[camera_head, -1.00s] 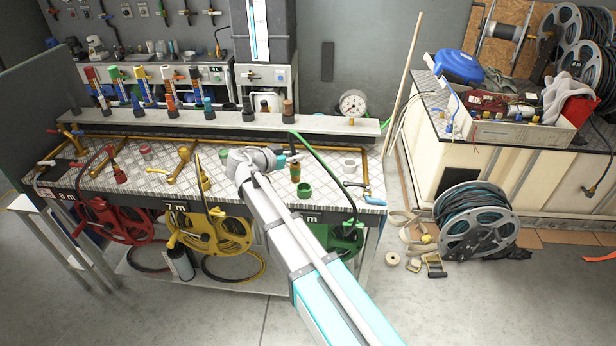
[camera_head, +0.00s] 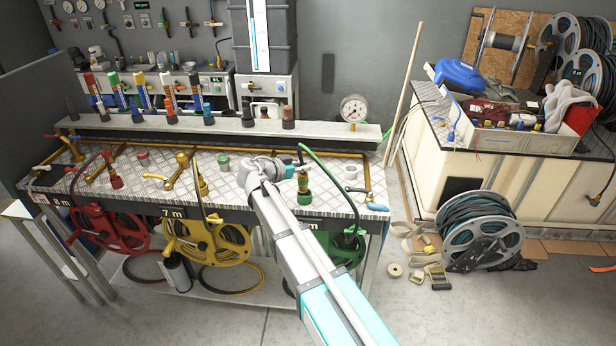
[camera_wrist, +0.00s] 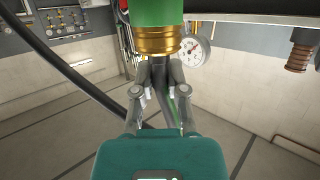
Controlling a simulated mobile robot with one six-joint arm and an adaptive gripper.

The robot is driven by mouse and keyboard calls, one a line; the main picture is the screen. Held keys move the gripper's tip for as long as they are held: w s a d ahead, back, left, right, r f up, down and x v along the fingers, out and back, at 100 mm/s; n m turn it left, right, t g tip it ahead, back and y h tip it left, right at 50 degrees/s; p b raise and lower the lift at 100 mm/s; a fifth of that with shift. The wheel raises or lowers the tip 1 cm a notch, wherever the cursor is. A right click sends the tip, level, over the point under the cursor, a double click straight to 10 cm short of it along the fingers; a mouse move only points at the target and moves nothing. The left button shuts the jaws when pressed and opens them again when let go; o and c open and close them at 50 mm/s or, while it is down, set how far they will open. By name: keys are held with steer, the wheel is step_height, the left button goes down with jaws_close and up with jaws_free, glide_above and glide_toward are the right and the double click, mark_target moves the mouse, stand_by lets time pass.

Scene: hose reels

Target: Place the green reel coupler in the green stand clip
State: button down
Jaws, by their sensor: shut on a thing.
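The green reel coupler (camera_head: 302,181), with a brass band, stands roughly upright at the bench's front right. My gripper (camera_head: 299,166) is at its top. In the wrist view my gripper (camera_wrist: 159,78) is shut on the dark neck of the coupler, beside the brass band; the green body (camera_wrist: 158,12) fills the top edge. A green hose (camera_head: 331,168) arches from the gripper to the green reel (camera_head: 345,247).
The yellow coupler (camera_head: 203,187) and red coupler (camera_head: 115,181) stand to the left on the bench. A green cup (camera_head: 223,162) is behind my arm's left side. A white ring (camera_head: 351,173) and a blue-handled valve (camera_head: 368,198) lie to the right. A brass pipe runs behind.

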mark_target(305, 175)
steer(key=shift+w+d+f+b, duration=0.2)
steer(key=shift+w+f+b, duration=0.1)
steer(key=shift+f+b, duration=1.6)
steer(key=shift+f, duration=0.1)
steer(key=shift+f, duration=0.1)
steer(key=c, duration=0.7)
jaws_free()
steer(key=shift+r, duration=0.25)
steer(key=p+v, duration=0.3)
steer(key=v, duration=0.9)
steer(key=shift+p, duration=0.3)
